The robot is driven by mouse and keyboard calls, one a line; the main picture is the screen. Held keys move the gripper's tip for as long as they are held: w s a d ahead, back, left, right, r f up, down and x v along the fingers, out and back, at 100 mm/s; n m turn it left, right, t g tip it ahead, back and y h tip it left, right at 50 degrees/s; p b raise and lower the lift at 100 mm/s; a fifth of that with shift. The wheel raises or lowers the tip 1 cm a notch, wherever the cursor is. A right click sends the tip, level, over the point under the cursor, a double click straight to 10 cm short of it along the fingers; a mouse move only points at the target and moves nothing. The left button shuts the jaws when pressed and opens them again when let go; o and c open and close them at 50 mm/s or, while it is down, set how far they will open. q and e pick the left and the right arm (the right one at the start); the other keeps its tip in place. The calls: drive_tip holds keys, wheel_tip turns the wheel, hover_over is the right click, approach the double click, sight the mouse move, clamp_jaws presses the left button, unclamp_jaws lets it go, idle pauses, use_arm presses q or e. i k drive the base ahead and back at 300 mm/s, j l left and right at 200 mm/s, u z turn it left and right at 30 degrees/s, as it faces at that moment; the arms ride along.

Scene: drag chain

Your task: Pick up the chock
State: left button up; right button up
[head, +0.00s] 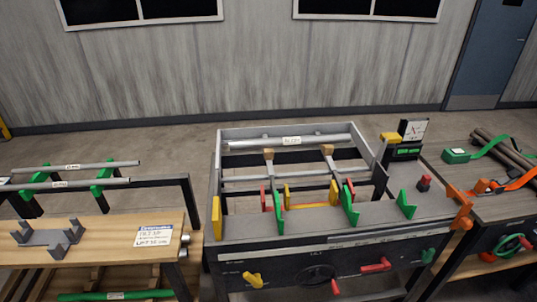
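I cannot tell for certain which piece is the chock. A green V-notched block (406,205) stands on the right part of the grey bench's front ledge, and a similar green notched piece (350,204) stands left of it. A grey cradle-shaped piece (48,238) lies on the wooden table at the left. Two small tan blocks, a left one (268,154) and a right one (327,150), sit near the rear pipe. Neither of my grippers shows in the head view.
The grey bench (300,238) has an open frame with a labelled pipe (290,142) and colored levers on its front. The wooden table (110,228) carries a label card (155,236). Pipes on green supports (103,187) stand behind it. A right table (455,180) holds straps and dark bars.

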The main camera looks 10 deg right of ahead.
sight(267, 152)
drive_tip(key=i+l+z, duration=0.2)
drive_tip(key=z, duration=0.15)
drive_tip(key=i+z, duration=0.35)
drive_tip(key=i+l+z, duration=0.1)
drive_tip(key=i+z, duration=0.25)
drive_tip(key=k, duration=0.1)
